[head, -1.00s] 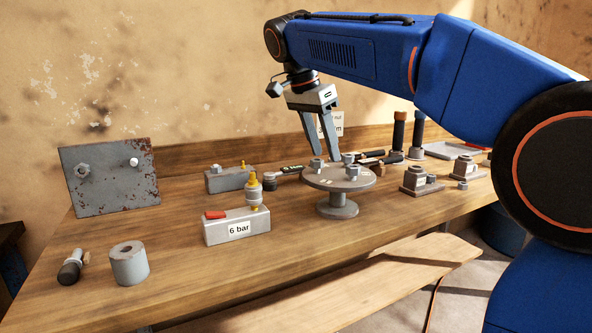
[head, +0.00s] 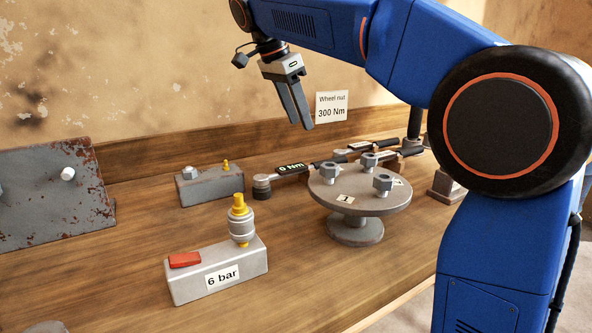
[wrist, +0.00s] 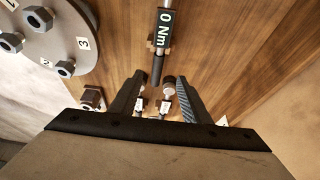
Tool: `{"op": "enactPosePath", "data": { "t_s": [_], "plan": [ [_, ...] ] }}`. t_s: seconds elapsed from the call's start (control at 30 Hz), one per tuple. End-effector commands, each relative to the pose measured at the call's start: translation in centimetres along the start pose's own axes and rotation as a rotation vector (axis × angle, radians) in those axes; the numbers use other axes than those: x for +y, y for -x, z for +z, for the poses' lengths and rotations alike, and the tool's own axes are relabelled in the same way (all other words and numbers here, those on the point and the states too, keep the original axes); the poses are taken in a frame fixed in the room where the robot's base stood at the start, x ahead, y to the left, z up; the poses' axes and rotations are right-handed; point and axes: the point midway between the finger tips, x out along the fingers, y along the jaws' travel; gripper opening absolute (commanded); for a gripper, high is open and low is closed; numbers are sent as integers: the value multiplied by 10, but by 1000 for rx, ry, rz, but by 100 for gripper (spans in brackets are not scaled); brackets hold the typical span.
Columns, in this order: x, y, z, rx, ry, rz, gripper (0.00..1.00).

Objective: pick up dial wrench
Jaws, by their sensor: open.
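The dial wrench (head: 291,168) lies on the bench behind and left of the round hub, with a dark "0 Nm" display and a round dark head at its left end. In the wrist view the dial wrench (wrist: 163,42) runs down from the top edge, its dark handle end ahead of the fingertips. My gripper (head: 303,123) is open and empty, pointing down above the bench, clear of the wrench. In the wrist view my gripper (wrist: 158,80) shows a finger either side of two other tools with white labels.
The grey hub (head: 354,193) with numbered nuts stands right of the wrench. Other wrenches (head: 378,149) lie behind it. A "6 bar" block (head: 215,276) is at the front and a grey block (head: 209,186) at left. A "300 Nm" card (head: 331,107) stands at the back.

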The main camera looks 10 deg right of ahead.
Motion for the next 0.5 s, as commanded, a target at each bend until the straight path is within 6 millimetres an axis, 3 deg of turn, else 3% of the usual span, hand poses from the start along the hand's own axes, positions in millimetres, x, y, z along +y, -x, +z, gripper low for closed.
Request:
{"op": "enactPosePath", "data": {
  "t_s": [0.5],
  "plan": [
    [1,-90,0,0,0,3,43]
  ]
}}
